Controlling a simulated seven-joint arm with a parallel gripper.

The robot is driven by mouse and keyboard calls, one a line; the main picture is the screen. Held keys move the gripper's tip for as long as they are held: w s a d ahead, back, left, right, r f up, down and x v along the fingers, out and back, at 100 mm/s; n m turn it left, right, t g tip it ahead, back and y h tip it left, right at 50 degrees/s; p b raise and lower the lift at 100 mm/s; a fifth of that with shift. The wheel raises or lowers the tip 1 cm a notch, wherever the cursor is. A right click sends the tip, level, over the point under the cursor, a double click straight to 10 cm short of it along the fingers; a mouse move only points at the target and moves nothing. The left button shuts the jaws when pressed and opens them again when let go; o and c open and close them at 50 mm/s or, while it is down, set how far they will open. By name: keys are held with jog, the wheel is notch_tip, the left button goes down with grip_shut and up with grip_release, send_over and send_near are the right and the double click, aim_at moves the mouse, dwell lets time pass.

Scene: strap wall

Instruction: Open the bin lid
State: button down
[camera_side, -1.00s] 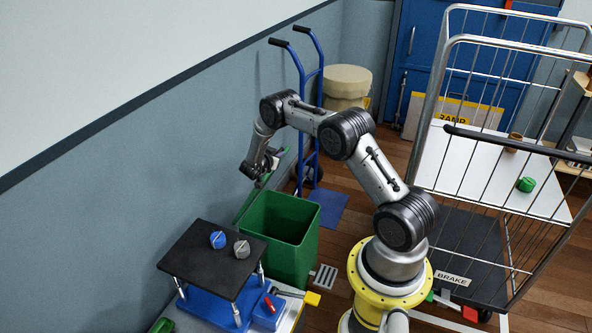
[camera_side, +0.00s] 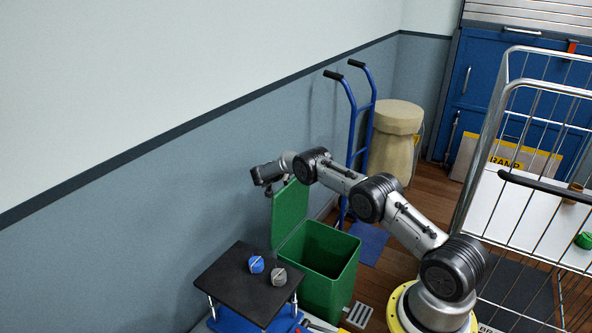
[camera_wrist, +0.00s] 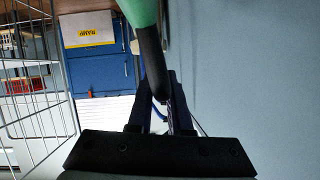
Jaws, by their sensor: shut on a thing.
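The green bin (camera_side: 333,270) stands on the floor beside the black-topped stand, its inside dark and showing from above. Its green lid (camera_side: 290,213) stands raised, close to upright, at the bin's wall side. My gripper (camera_side: 273,186) is at the lid's top edge, near the wall. In the wrist view my gripper (camera_wrist: 160,108) is shut on a dark handle (camera_wrist: 151,62) that joins a green part of the lid (camera_wrist: 137,12). The fingertips are partly hidden in the side view.
A black-topped stand (camera_side: 235,285) with a blue knob (camera_side: 256,264) and a grey knob (camera_side: 279,277) is left of the bin. A blue hand truck (camera_side: 352,140) and a beige barrel (camera_side: 393,140) stand behind. A wire cage trolley (camera_side: 540,190) is at right. The wall is close to my gripper.

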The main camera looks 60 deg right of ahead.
jog(key=shift+d, duration=0.1)
dwell(0.3)
jog(key=c, duration=0.8)
grip_release()
jog(key=shift+c, duration=0.2)
jog(key=v, duration=1.4)
jog(key=shift+w, duration=0.15)
jog(key=shift+r, duration=0.1)
